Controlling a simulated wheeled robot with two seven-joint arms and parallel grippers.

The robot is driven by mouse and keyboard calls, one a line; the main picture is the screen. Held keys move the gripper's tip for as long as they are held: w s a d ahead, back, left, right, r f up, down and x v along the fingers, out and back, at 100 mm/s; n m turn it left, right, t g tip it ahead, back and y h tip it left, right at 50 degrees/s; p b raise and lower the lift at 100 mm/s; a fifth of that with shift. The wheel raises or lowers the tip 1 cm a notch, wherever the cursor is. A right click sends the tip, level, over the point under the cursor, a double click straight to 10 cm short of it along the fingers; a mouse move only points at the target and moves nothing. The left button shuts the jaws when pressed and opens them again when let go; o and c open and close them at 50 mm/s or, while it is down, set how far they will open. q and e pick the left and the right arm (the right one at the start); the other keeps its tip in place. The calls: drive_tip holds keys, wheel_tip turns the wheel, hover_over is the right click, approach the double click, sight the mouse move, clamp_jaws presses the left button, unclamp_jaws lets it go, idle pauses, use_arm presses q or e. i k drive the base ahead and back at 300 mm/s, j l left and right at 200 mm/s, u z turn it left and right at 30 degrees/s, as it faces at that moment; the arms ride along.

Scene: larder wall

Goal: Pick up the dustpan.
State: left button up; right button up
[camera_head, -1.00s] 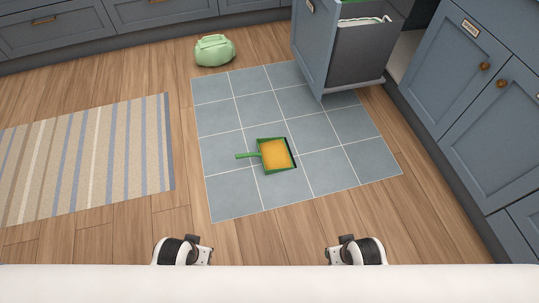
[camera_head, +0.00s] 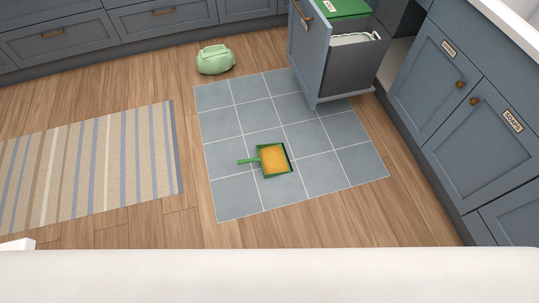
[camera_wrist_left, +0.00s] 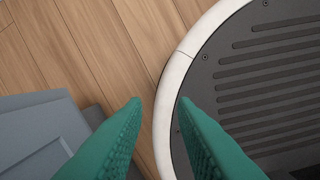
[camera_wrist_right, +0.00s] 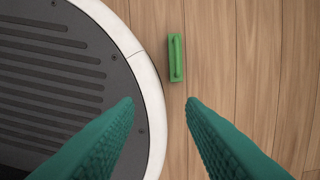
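The dustpan (camera_head: 274,160) lies on the blue-grey tiled mat in the head view. It has a green rim, an orange-yellow inside and a short green handle (camera_head: 245,161) pointing left. Neither gripper shows in the head view. In the left wrist view my left gripper (camera_wrist_left: 160,104) has its two green fingers apart, with nothing between them, above the floor by my base. In the right wrist view my right gripper (camera_wrist_right: 159,104) is also apart and empty, above my base's edge. The dustpan is in neither wrist view.
A small green block-like thing (camera_wrist_right: 176,58) lies on the wood floor near my base. A light green bag (camera_head: 215,60) sits beyond the mat (camera_head: 222,123). A pulled-out bin drawer (camera_head: 345,72) stands at the mat's far right. A striped rug (camera_head: 90,165) lies left. Blue cabinets (camera_head: 450,85) line the right.

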sight(274, 159)
drive_tip(key=i+j+z, duration=0.3)
drive_tip(key=j, duration=0.25)
drive_tip(key=i+j+z, duration=0.15)
drive_tip(key=i+j, duration=0.15)
drive_tip(key=i+j+z, duration=0.35)
drive_tip(key=j, duration=0.3)
drive_tip(key=i+j+z, duration=0.15)
drive_tip(key=j, duration=0.2)
drive_tip(key=k, duration=0.05)
